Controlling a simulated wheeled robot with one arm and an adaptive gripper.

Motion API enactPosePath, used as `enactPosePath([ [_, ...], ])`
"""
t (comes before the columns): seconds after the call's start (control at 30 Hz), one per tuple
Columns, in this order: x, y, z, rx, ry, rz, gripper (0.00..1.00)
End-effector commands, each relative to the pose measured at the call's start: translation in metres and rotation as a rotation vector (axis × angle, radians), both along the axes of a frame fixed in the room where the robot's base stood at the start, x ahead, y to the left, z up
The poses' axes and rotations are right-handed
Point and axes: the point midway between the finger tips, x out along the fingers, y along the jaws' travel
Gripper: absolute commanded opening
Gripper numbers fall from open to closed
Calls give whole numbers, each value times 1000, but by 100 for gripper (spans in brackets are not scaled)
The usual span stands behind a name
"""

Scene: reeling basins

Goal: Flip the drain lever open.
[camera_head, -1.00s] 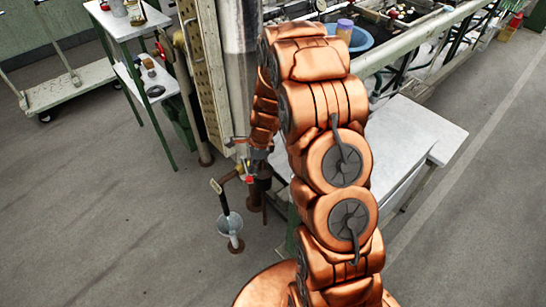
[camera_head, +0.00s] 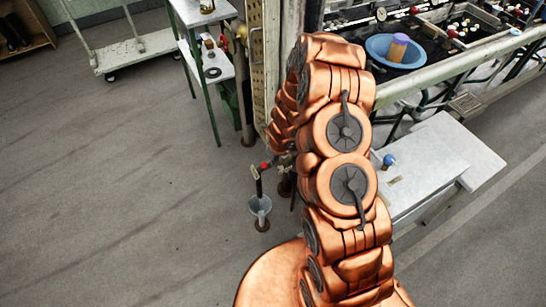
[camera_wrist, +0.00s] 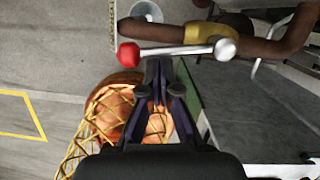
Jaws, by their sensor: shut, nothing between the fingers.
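The drain lever (camera_wrist: 180,50) is a silver bar with a red ball (camera_wrist: 128,54) at its left end and a silver rounded end at its right. It lies across the wrist view beside a yellow valve body (camera_wrist: 205,32) on a rusty brown pipe (camera_wrist: 285,42). My gripper (camera_wrist: 160,62) is shut and empty, its fingertips at the bar's near edge, between the red ball and the silver end. I cannot tell whether they touch it. In the head view the red ball (camera_head: 264,166) shows left of my arm, which hides most of the lever and my gripper.
A small pail (camera_head: 260,205) stands below the pipe; its rim shows in the wrist view (camera_wrist: 147,11). White cabinets (camera_head: 425,165) stand to the right and a basin bench (camera_head: 450,58) behind. A small table (camera_head: 205,12) stands back left.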

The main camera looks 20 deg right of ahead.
Motion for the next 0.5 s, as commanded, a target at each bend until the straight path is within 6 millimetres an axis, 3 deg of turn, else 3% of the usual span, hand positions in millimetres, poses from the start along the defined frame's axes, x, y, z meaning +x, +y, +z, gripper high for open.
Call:
enactPosePath([
  [0.5, 11, -4, 0, -1, -2, -217, 0],
])
